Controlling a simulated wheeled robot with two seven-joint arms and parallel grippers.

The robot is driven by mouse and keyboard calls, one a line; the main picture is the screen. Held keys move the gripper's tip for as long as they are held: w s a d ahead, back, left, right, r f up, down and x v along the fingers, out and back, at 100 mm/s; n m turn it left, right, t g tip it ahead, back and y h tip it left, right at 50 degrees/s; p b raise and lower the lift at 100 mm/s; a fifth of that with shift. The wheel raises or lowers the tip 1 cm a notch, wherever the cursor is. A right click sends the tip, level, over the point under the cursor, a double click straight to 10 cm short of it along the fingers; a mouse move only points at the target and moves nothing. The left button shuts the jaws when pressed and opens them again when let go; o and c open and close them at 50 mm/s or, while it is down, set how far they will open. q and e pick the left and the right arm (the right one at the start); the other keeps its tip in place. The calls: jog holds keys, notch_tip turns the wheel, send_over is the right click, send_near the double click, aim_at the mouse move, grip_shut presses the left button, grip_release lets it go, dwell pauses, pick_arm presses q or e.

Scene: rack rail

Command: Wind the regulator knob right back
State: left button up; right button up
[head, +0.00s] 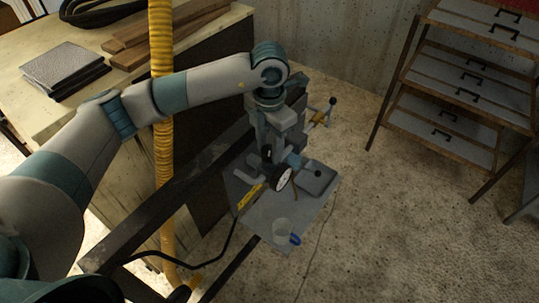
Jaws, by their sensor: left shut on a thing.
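My left arm reaches in from the left, and its gripper (268,150) points down at the regulator on the rail. The left gripper is shut on the regulator knob, which is mostly hidden by the fingers. How far the knob is turned cannot be told. My right gripper is out of view.
A yellow ribbed hose (163,130) hangs by the workbench (35,40). Drawers (470,75) stand at right; floor between is clear.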

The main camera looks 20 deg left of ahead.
pick_arm(q)
jog(key=n+b, duration=0.2)
jog(key=n, duration=0.1)
jog(key=shift+f+b, duration=0.2)
jog(key=shift+b, duration=0.1)
jog(key=n+b, duration=0.3)
jog(key=shift+w+r+n, duration=0.1)
jog(key=shift+n, duration=0.2)
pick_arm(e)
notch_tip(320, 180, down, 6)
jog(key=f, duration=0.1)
pick_arm(q)
jog(key=n+b, duration=0.2)
jog(key=n, duration=0.2)
jog(key=shift+r+b, duration=0.1)
jog(key=shift+b, duration=0.2)
jog(key=shift+r+n, duration=0.1)
jog(key=shift+n, duration=0.5)
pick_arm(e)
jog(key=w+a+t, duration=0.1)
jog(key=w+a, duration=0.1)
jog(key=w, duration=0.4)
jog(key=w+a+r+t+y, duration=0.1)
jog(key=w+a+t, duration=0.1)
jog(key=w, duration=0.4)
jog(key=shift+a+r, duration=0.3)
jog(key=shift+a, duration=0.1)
